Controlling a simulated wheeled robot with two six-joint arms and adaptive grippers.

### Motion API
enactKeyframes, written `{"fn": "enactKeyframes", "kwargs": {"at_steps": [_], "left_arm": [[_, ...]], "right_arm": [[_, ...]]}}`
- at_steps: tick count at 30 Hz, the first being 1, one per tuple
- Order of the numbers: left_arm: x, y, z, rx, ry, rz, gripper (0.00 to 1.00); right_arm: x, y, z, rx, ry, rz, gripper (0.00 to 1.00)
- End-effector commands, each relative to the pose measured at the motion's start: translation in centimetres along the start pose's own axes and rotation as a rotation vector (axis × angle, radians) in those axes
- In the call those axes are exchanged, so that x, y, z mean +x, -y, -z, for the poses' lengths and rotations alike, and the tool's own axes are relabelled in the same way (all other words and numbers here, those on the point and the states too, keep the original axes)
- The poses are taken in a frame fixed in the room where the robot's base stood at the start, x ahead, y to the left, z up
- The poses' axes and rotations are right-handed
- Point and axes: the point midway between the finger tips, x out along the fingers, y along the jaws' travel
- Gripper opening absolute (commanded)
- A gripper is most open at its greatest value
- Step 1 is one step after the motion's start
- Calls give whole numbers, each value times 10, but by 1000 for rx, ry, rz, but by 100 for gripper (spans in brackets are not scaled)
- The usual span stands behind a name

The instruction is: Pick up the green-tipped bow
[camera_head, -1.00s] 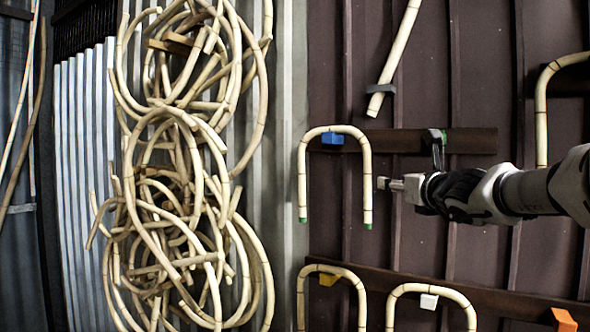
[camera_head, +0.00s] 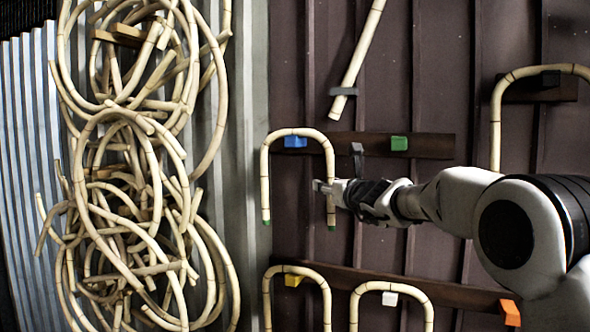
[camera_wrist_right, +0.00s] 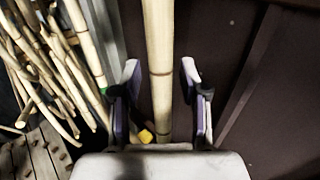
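The green-tipped bow (camera_head: 265,165) is an upside-down U of pale jointed rattan, hanging on the brown wall over a blue peg (camera_head: 295,142). Both of its lower ends have green tips. My right gripper (camera_head: 323,187) is at the lower part of the bow's right leg, above the green tip. In the right wrist view, the leg (camera_wrist_right: 158,45) runs between the two open fingers of my right gripper (camera_wrist_right: 160,80), with a gap on each side. My left gripper is not in view.
A big tangle of bent rattan (camera_head: 130,150) hangs at left. Bows hang below on a yellow peg (camera_head: 293,281) and a white peg (camera_head: 390,299). A green peg (camera_head: 399,143) is bare. Another bow (camera_head: 495,120) is at right, and a straight cane (camera_head: 358,50) hangs above.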

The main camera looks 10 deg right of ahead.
Motion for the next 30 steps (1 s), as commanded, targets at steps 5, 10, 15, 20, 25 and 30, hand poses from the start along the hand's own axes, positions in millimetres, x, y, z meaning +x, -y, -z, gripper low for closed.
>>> {"fn": "enactKeyframes", "kwargs": {"at_steps": [5, 10, 15, 20, 25, 30], "left_arm": [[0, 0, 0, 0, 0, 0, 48], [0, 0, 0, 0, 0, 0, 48], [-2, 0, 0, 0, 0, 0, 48], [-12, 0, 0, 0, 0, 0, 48], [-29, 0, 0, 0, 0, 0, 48], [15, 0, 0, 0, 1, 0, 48]], "right_arm": [[0, 0, 0, 0, 0, 0, 0], [0, 0, -1, 0, 1, 0, 0], [0, 0, -3, 0, 0, 0, 0], [0, 0, -18, 0, 2, 0, 0], [0, 1, -43, -1, 2, 0, 0], [-36, 4, -31, 1, 4, 0, 0]]}}
